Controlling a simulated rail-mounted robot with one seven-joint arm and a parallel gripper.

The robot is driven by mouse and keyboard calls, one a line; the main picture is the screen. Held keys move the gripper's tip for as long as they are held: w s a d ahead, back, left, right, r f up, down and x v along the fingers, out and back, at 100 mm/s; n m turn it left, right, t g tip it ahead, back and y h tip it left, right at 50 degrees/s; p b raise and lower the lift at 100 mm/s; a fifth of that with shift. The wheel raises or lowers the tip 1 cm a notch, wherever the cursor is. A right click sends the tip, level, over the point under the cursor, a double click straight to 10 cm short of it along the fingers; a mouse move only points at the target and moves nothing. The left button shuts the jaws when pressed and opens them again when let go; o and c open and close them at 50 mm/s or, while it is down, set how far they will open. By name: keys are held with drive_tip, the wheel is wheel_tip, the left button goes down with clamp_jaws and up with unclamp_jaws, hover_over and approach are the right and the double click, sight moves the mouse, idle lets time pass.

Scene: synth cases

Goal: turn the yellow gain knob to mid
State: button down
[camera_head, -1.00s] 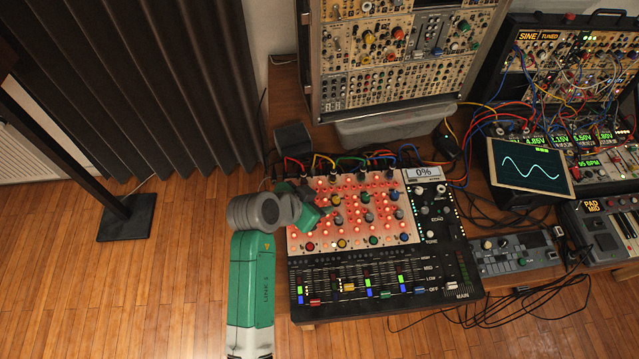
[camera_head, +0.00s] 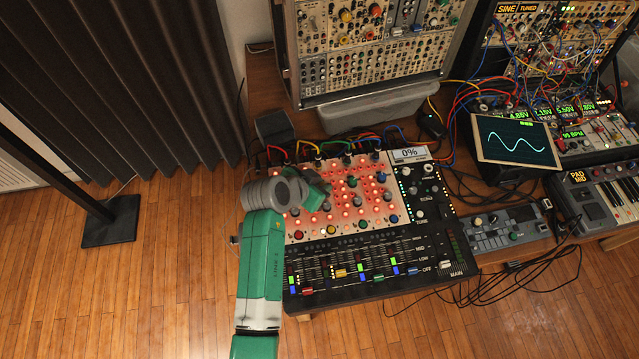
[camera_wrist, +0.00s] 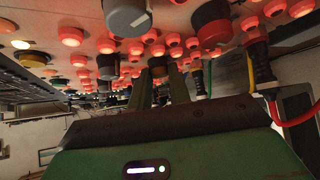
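My gripper (camera_head: 318,192) is over the left part of the red-lit mixer panel (camera_head: 372,212), and my wrist hides some knobs there. In the wrist view my two dark gripper fingers (camera_wrist: 159,76) are apart, with a dark knob with a dull yellowish cap (camera_wrist: 158,66) at their tips. I cannot tell if they touch it. The cap looks like that of the yellow gain knob, but it is dim. Another yellow knob (camera_head: 332,228) is in the panel's bottom row, between red and green ones. The small display (camera_head: 410,154) reads 0%.
Cable plugs (camera_wrist: 263,70) rise at the panel's back edge. Faders (camera_head: 340,273) lie in front. An oscilloscope screen (camera_head: 516,140) stands to the right.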

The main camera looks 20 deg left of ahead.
drive_tip(key=shift+d+r+n+p, duration=0.1)
drive_tip(key=shift+n+p, duration=0.2)
drive_tip(key=shift+p, duration=0.25)
drive_tip(key=n+y+p, duration=0.2)
drive_tip(key=shift+d+r+p, duration=0.15)
drive_tip(key=shift+r+p, duration=0.05)
drive_tip(key=shift+p, duration=0.2)
drive_tip(key=n+y+p, duration=0.2)
drive_tip(key=n+p, duration=0.1)
drive_tip(key=shift+d+f+y, duration=0.1)
drive_tip(key=shift+d+y, duration=0.1)
drive_tip(key=shift+y, duration=0.2)
drive_tip(key=n, duration=0.1)
drive_tip(key=n+y, duration=0.2)
drive_tip(key=shift+w+d+f+n+g, duration=0.1)
drive_tip(key=shift+f+n+g, duration=0.15)
drive_tip(key=shift+n+g, duration=0.15)
drive_tip(key=shift+n+g+y+b, duration=0.5)
drive_tip(key=shift+n+y+b, duration=0.4)
drive_tip(key=shift+n, duration=0.2)
drive_tip(key=c, duration=1.3)
unclamp_jaws()
drive_tip(key=shift+r, duration=0.1)
